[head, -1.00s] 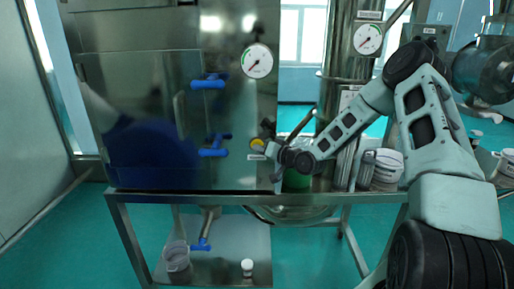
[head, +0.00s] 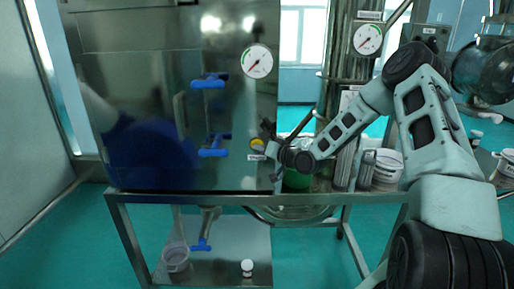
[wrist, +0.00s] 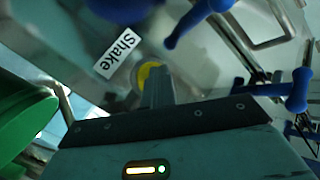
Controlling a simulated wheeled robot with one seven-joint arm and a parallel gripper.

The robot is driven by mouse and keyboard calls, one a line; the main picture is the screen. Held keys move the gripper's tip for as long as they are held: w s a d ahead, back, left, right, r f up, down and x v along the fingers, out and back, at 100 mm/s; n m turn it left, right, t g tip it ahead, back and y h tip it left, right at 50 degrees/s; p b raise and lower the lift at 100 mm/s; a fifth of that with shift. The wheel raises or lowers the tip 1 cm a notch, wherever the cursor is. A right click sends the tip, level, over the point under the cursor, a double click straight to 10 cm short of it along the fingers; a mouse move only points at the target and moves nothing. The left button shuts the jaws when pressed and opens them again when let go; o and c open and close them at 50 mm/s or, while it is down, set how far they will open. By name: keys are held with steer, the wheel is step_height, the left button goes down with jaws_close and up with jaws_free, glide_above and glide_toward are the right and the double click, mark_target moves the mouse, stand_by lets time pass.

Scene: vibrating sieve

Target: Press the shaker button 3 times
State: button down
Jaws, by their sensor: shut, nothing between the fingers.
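The shaker button (head: 257,143) is a yellow round button on the right side of the steel cabinet front. In the wrist view the yellow button (wrist: 148,72) shows just beyond my fingertips, partly covered by them, beside a white label reading "Shake" (wrist: 117,54). My gripper (head: 270,148) is shut and empty, its tips at the button in the head view. In the wrist view my gripper (wrist: 157,78) points straight at the button. Whether the tips touch it or press it in, I cannot tell.
Blue valve handles (head: 208,82) and (head: 214,147) stick out of the cabinet left of the button. A green container (head: 297,180) stands right below my wrist. A white tub (head: 388,167) is further right. A beaker (head: 176,257) sits on the lower shelf.

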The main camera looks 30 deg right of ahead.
steer(key=shift+s+a, duration=0.55)
steer(key=shift+s, duration=0.35)
steer(key=shift+s+a, duration=0.75)
steer(key=shift+s, duration=0.3)
steer(key=shift+s+a, duration=0.7)
steer(key=shift+s, duration=0.35)
stand_by(0.9)
steer(key=s+n+t+b, duration=0.1)
steer(key=n+b, duration=0.2)
steer(key=n, duration=0.7)
steer(key=s+a+n+t+b, duration=0.1)
steer(key=n+b, duration=0.3)
steer(key=n, duration=0.7)
steer(key=s+a+n+t+b, duration=0.1)
steer(key=n+b, duration=0.3)
steer(key=n, duration=0.6)
steer(key=shift+f+n+t, duration=0.3)
steer(key=shift+t, duration=0.3)
